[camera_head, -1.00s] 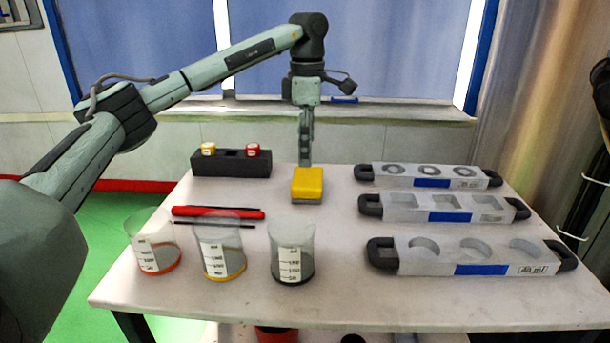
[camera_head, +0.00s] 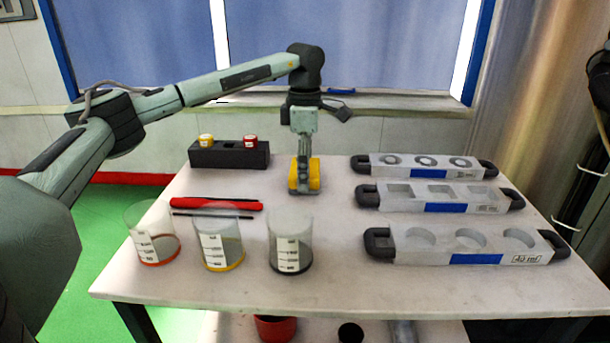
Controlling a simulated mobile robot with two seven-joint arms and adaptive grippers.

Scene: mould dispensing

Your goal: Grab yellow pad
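The yellow pad (camera_head: 315,176), with a grey lower layer, lies on the white table behind the beakers. My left gripper (camera_head: 302,187) points straight down over the pad, and its fingers cover the middle of it. Yellow shows on both sides of the fingers. I cannot tell whether the fingers touch the pad or how far apart they are. My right gripper is not in view.
A dark rack (camera_head: 228,155) with yellow- and red-topped vials stands behind left. Three beakers, including the dark-based one (camera_head: 291,240), stand in front. A red rod (camera_head: 216,204) lies behind them. Three moulds, including the nearest (camera_head: 425,240), fill the right side.

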